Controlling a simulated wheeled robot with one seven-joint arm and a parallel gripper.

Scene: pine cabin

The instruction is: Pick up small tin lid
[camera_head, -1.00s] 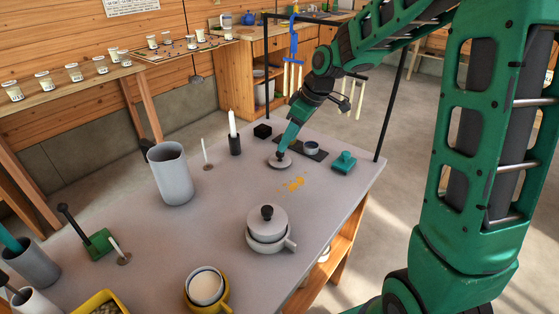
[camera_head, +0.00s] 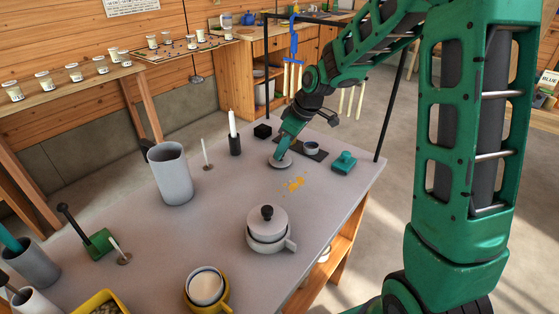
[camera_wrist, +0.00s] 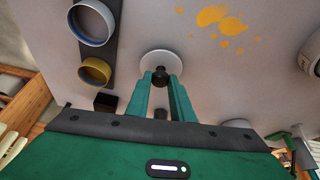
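The small tin lid is a pale round disc with a dark knob. It lies flat on the grey table in the head view (camera_head: 281,164) and shows in the wrist view (camera_wrist: 154,61). My gripper (camera_wrist: 161,80) points down over it, with one green finger on each side of the dark knob. The fingers look slightly apart from the knob, and nothing is lifted. In the head view my gripper (camera_head: 283,154) hides the knob.
A dark strip with a small grey cup (camera_head: 311,147) lies just right of the lid, with a green block-like item (camera_head: 344,162) beyond. A black box (camera_head: 262,131) and a candle holder (camera_head: 235,145) stand to the left. A lidded pot (camera_head: 267,232) stands nearer, beyond orange stains.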

